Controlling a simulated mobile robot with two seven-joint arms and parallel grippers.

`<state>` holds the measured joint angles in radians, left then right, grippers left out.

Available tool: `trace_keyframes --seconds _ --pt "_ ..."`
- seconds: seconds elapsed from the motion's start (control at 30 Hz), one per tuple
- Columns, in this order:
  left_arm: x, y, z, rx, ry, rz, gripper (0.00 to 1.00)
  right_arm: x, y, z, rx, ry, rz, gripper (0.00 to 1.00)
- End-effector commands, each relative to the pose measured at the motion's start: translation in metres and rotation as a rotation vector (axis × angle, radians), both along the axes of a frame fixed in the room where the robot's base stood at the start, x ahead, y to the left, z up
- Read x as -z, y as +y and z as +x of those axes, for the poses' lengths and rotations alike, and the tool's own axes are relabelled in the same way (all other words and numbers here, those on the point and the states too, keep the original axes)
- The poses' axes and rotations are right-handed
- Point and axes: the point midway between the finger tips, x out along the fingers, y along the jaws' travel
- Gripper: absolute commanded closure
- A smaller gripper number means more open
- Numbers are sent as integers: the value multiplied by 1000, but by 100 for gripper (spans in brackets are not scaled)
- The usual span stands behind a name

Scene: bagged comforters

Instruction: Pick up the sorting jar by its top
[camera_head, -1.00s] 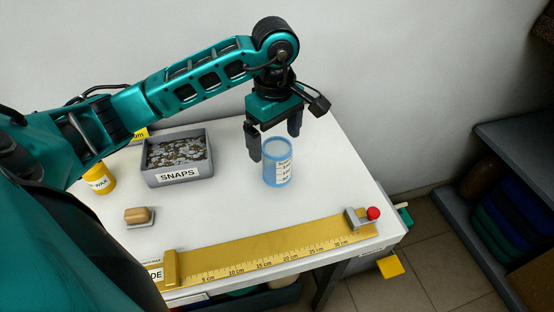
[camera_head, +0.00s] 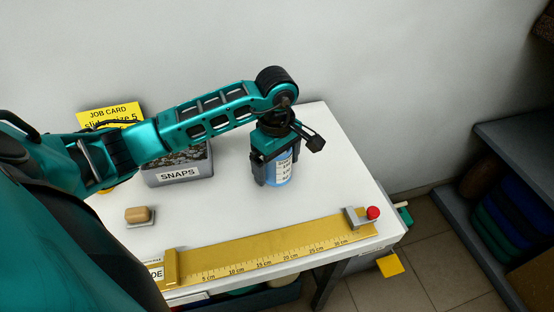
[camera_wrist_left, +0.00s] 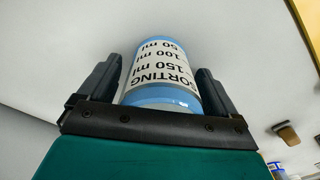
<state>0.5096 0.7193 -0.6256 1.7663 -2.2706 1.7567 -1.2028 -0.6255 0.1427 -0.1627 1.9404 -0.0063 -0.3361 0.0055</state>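The sorting jar (camera_head: 284,172) is a clear blue cylinder with a white printed label, standing upright on the white table. My left gripper (camera_head: 277,170) is over it from above, with one finger on each side of the jar and the palm covering its top. In the left wrist view the jar (camera_wrist_left: 162,75) lies between the two fingers (camera_wrist_left: 160,85), with narrow gaps showing at both sides, so the gripper is open around it. The jar's rim is hidden under the gripper in the head view. My right gripper is not in view.
A grey SNAPS bin (camera_head: 180,172) stands left of the jar, partly under my left arm. A yellow job card (camera_head: 108,115) is behind. A brown-topped block (camera_head: 138,215) and a gold ruler (camera_head: 250,248) with a red knob (camera_head: 373,213) lie nearer. Table right of the jar is clear.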

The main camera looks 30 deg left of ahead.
Motion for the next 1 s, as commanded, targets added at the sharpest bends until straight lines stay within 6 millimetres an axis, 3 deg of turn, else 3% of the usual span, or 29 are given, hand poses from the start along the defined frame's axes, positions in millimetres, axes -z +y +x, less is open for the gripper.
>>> trace_keyframes --seconds 0.07,0.6,0.83,1.0 --pt "0 0 0 0 0 0 16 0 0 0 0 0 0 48" --pt "-1 0 0 0 0 0 68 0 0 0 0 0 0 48" --pt "-2 0 0 0 -1 1 68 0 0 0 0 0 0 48" --pt "-15 0 1 0 -3 0 68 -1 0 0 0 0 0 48"
